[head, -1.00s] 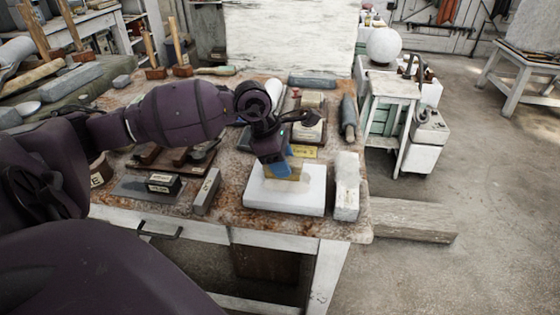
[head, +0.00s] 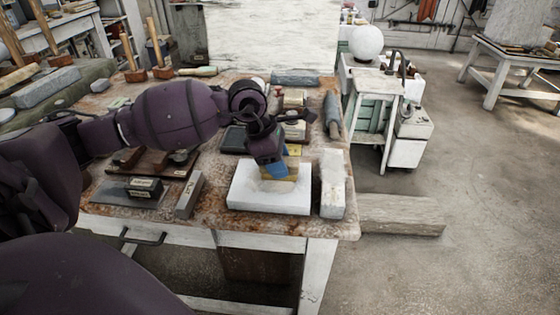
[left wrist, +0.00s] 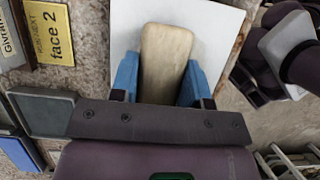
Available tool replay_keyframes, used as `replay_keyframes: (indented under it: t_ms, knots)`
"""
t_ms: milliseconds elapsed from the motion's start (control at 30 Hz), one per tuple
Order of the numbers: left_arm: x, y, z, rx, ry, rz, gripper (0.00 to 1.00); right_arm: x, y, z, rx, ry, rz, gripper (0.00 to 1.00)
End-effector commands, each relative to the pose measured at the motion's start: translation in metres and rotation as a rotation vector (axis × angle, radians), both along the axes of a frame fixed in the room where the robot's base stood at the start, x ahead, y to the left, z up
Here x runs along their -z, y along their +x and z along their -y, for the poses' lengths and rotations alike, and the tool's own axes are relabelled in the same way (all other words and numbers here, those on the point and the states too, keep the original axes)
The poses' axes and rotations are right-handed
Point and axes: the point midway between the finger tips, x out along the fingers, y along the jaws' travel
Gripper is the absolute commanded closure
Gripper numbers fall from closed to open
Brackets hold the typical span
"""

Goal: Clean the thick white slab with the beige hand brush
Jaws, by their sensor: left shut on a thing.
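A rough pale block (head: 333,185) stands close to the slab's right side. A grey bar (head: 188,195) and a dark plate with small blocks (head: 125,193) lie to its left. A yellow card (head: 294,150) lies behind. The concrete floor right of the table is largely open.

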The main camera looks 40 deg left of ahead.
Motion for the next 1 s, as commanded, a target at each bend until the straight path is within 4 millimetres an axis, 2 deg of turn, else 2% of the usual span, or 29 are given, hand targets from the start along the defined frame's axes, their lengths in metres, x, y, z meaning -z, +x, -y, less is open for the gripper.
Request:
replay_keyframes:
  t_ms: [733,1000]
  knots:
    - [0.000,-0.019,-0.031,0.000,0.000,0.001,0.77,-0.016,0.007,0.004,-0.012,-0.012,0.027,0.51]
    - [0.001,-0.020,-0.033,0.000,0.001,-0.001,0.77,-0.016,0.008,0.001,-0.004,-0.004,0.029,0.51]
